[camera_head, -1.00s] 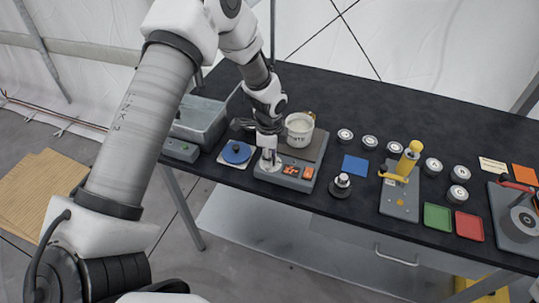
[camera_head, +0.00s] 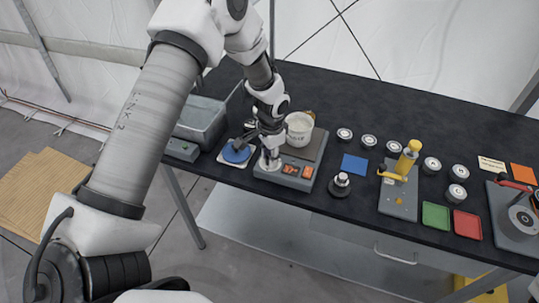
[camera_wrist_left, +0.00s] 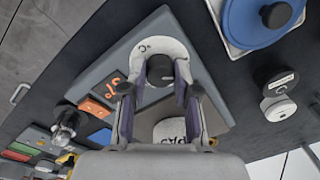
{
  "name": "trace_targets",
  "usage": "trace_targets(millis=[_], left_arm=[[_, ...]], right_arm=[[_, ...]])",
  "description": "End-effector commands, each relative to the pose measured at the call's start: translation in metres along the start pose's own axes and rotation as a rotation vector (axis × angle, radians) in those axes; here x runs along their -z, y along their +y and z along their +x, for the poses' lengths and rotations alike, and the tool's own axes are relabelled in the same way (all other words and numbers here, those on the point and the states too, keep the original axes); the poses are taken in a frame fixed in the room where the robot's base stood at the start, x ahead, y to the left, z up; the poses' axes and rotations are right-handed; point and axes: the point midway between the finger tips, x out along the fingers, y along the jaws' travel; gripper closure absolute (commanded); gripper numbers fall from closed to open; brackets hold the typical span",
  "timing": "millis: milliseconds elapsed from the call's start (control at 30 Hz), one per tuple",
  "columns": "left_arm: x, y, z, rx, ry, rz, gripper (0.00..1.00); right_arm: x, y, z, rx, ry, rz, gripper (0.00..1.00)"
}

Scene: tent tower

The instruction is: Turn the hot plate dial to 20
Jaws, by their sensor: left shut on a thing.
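The grey hot plate (camera_head: 308,160) stands near the table's left front, with orange displays (camera_head: 298,171) on its front panel. Its dial (camera_head: 270,164) is at the panel's left end. In the left wrist view the dial shows a white face marked °C (camera_wrist_left: 160,46) and a dark knob (camera_wrist_left: 158,72). My left gripper (camera_head: 269,154) points down over it; in the left wrist view its fingers (camera_wrist_left: 164,76) are shut on the knob, one on each side. The scale and pointer cannot be read. My right gripper is not in view.
A white beaker (camera_head: 299,128) stands on the hot plate behind my left gripper. A small dark weight-like object (camera_head: 341,186) and a blue square (camera_head: 355,165) are to the right.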

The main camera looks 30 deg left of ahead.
Motion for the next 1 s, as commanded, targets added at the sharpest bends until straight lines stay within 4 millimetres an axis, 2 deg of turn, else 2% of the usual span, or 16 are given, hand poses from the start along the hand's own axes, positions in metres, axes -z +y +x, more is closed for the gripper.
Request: trace_targets(millis=[300, 700, 733, 800, 1000], left_arm=[[-0.0030, 0.0024, 0.0036, -0.005, -0.013, -0.086, 1.00], [-0.0031, 0.0025, 0.0037, -0.005, -0.013, -0.092, 1.00], [-0.0031, 0.0025, 0.0037, -0.005, -0.013, -0.092, 0.63], [-0.0027, 0.0022, 0.0035, -0.004, -0.012, -0.092, 0.45], [-0.0014, 0.0013, 0.0018, -0.002, -0.008, -0.091, 0.45]], right_arm=[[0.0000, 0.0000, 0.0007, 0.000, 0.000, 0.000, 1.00], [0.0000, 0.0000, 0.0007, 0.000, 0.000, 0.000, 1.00], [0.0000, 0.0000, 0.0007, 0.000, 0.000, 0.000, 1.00], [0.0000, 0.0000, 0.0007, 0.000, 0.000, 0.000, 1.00], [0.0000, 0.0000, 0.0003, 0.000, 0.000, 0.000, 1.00]])
